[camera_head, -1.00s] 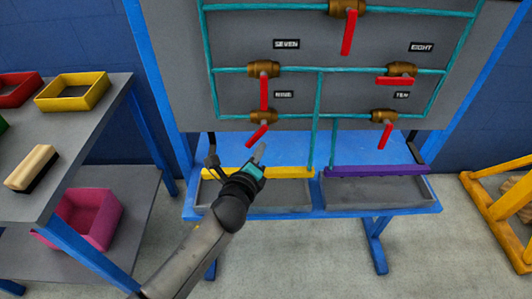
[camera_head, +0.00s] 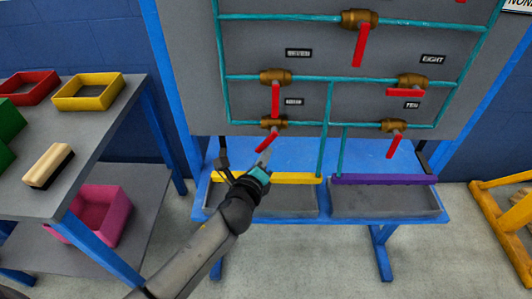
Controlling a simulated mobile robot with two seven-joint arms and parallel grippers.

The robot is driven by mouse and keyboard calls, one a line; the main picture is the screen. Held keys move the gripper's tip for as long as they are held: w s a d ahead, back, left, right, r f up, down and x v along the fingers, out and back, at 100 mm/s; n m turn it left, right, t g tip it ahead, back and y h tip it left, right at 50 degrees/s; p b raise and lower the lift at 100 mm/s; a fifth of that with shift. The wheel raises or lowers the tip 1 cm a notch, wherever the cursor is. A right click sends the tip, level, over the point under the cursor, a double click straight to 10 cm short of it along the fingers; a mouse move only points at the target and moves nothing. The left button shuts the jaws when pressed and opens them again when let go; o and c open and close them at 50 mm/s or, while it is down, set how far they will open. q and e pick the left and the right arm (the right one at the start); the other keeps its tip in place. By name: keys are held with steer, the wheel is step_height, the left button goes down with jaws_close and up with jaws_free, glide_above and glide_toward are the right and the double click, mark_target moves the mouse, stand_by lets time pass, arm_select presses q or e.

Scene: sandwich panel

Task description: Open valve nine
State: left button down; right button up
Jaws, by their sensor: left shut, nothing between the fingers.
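Valve nine (camera_head: 272,123) is the brass valve at the lower left of the grey panel, on a teal pipe. Its blurred label (camera_head: 294,101) sits just above and to the right. Its red handle (camera_head: 268,140) slants down and to the left, out from the panel. My left gripper (camera_head: 264,157) is shut and empty, with its tip just below the handle's lower end. I cannot tell whether they touch. My right gripper is not in view.
Valves seven (camera_head: 275,77), eight (camera_head: 411,81) and ten (camera_head: 394,125) are nearby, each with a red handle. A grey shelf (camera_head: 95,140) with bins stands left.

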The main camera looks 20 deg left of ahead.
arm_select(q)
steer(key=m+p, duration=0.1)
steer(key=p, duration=0.1)
steer(key=a+r+m+y+p, duration=0.1)
steer(key=p, duration=0.1)
steer(key=r+m+g+p, duration=0.1)
steer(key=p, duration=0.1)
steer(key=shift+s+a+p, duration=0.2)
steer(key=shift+a+p, duration=0.1)
steer(key=shift+p, duration=0.05)
steer(key=shift+s+a+r+m+g+y+p, duration=0.1)
steer(key=shift+a+r+m+g+y+p, duration=0.15)
steer(key=shift+m+y+p, duration=0.7)
steer(key=shift+s+a+r+m+g+p, duration=0.1)
steer(key=shift+a+r+m+p, duration=0.35)
steer(key=shift+p, duration=1.1)
steer(key=shift+d+r+m+g+y+p, duration=0.15)
steer(key=shift+m+y+p, duration=0.3)
steer(key=shift+m+p, duration=0.65)
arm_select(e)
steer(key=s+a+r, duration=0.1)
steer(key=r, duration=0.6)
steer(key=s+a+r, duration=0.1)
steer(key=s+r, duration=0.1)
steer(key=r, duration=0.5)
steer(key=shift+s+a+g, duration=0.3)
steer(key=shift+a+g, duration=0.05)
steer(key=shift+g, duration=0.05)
arm_select(q)
steer(key=shift+a, duration=0.15)
